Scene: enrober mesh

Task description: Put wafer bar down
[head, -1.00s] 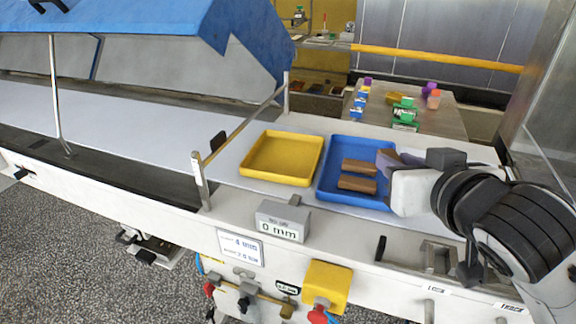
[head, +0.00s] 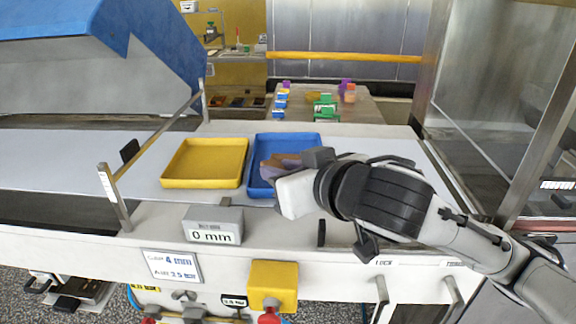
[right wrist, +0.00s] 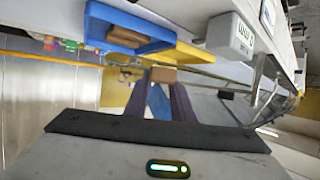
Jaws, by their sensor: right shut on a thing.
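My right gripper (head: 276,166) is over the blue tray (head: 254,150) and hides much of its inside. In the right wrist view, its two purple fingers (right wrist: 164,98) are shut on a brown wafer bar (right wrist: 163,75) at their tips. The blue tray (right wrist: 95,30) also shows there, above the fingers in the picture, with brown bars (right wrist: 126,36) lying in it. The yellow tray (head: 205,162) is empty, just left of the blue one. In the head view, the held bar cannot be told clearly from the tray's bars. My left gripper is not in view.
Both trays stand on the white belt (head: 60,150). A low rail on posts (head: 115,198) borders the yellow tray's left side. A grey "0 mm" display (head: 212,225) stands at the front edge. Behind is a table with small coloured items (head: 325,105).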

